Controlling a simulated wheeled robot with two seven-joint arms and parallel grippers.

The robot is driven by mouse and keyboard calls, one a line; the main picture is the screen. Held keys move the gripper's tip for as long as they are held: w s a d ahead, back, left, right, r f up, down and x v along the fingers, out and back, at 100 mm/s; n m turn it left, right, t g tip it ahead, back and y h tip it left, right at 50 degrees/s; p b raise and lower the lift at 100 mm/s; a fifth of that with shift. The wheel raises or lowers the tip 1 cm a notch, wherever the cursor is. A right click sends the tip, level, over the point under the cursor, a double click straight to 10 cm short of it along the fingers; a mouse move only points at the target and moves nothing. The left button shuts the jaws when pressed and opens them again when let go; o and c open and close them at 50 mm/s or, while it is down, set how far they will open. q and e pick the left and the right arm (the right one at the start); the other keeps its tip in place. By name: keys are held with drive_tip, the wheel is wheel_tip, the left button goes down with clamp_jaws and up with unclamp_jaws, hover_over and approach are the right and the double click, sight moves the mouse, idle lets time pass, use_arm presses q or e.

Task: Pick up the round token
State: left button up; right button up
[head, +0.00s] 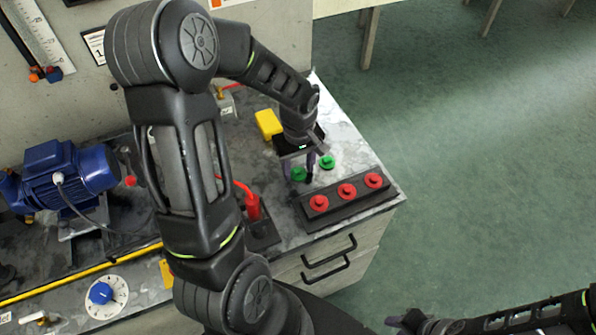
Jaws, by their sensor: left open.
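My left gripper (299,170) points down over the worktop near its far right corner, open. A green round piece with a knob (298,174) lies at its fingers; whether they touch it I cannot tell. A second green round piece (327,162) lies just right of the fingers. Three red round pieces, left (319,203), middle (347,191) and right (374,180), sit in a row on a dark tray (333,210) in front of the gripper. Which piece is the token is not clear. My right gripper (398,321) is low at the bottom edge, its jaws unclear.
A yellow block (268,124) stands behind the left gripper. A red lever (252,205) on a dark base stands left of the tray. A blue motor (70,182) and a blue dial (101,293) are at the left. Bare worktop (345,138) lies right of the gripper.

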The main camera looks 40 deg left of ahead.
use_arm(q)
drive_tip(key=shift+c, duration=0.2)
clamp_jaws()
idle(0.4)
